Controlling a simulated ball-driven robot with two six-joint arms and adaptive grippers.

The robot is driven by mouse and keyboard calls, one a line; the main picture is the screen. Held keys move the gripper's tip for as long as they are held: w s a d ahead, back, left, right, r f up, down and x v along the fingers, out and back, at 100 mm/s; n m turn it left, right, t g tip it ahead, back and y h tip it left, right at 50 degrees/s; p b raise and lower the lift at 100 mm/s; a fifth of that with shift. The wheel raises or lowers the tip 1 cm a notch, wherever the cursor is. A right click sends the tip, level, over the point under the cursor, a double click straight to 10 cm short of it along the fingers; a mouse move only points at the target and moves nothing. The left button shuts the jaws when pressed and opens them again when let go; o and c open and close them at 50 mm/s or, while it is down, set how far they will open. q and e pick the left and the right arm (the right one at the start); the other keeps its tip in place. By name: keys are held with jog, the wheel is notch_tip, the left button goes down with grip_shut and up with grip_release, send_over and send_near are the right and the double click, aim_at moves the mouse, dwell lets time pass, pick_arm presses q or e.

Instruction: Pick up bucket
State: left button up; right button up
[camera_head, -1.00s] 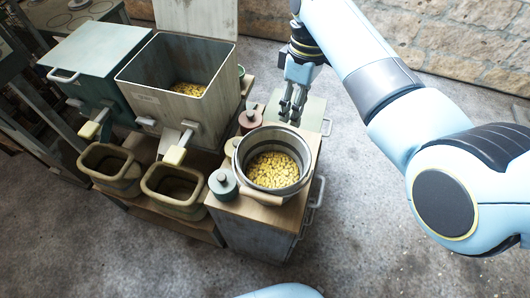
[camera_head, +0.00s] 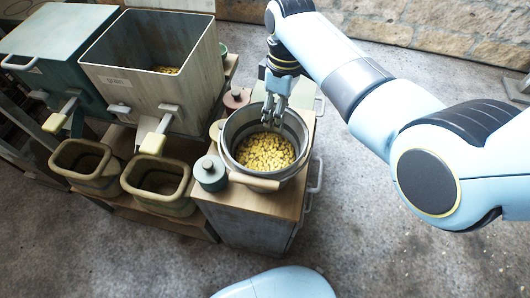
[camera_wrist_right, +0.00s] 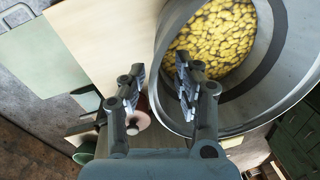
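The grey metal bucket (camera_head: 298,132) stands upright on the wooden top of a small cabinet, with yellow pieces (camera_head: 265,152) inside and a wooden handle (camera_head: 254,182) at its front. My right gripper (camera_head: 272,122) is over the bucket's far rim, pointing down. In the right wrist view the bucket (camera_wrist_right: 290,50) fills the right side. There the gripper (camera_wrist_right: 157,85) is open, with one finger over the inside and the other outside the rim. I cannot tell whether either finger touches the wall. My left gripper is out of view.
A lidded jar (camera_head: 210,172) stands close to the bucket's left. Two square tubs (camera_head: 160,185) sit on a lower shelf under the spouts of a large open bin (camera_head: 150,95) and a closed teal bin (camera_head: 60,45). The floor (camera_head: 360,230) right of the cabinet is clear.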

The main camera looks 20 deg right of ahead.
aim_at(278, 134)
jog(key=f, duration=0.3)
jog(key=f+b, duration=0.1)
jog(key=shift+s+f, duration=0.35)
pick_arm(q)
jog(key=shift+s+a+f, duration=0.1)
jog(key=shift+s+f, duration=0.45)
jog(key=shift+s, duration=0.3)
pick_arm(e)
jog(key=shift+c, duration=0.2)
grip_shut()
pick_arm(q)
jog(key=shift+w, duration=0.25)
pick_arm(e)
jog(key=shift+r, duration=0.1)
